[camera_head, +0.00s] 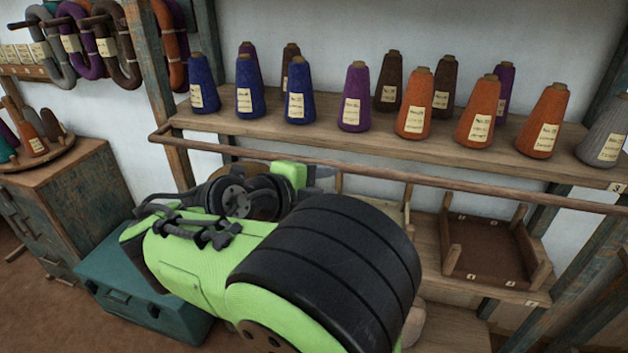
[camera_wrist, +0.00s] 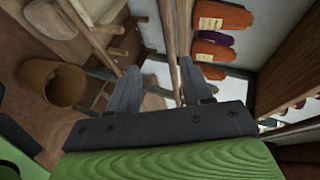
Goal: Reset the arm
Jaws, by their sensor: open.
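My gripper (camera_wrist: 160,82) is in the wrist view, its two grey fingers spread apart with nothing between them. It points toward the shelf rack, near a wooden rail (camera_wrist: 170,50). In the head view my green and black arm is folded in front of the rack and hides most of the gripper. The arm stands before the cone shelf (camera_head: 390,143) and its front rail (camera_head: 370,172), covering part of the lower shelves. I cannot tell whether any part of it touches the rail.
Blue, purple, brown, orange and grey yarn cones stand on the shelf, such as an orange cone (camera_head: 415,108). A brown tray (camera_head: 487,250) is lower right. A teal box (camera_head: 135,290) and wooden cabinet (camera_head: 70,195) stand left. The wrist view shows a round basket (camera_wrist: 63,83).

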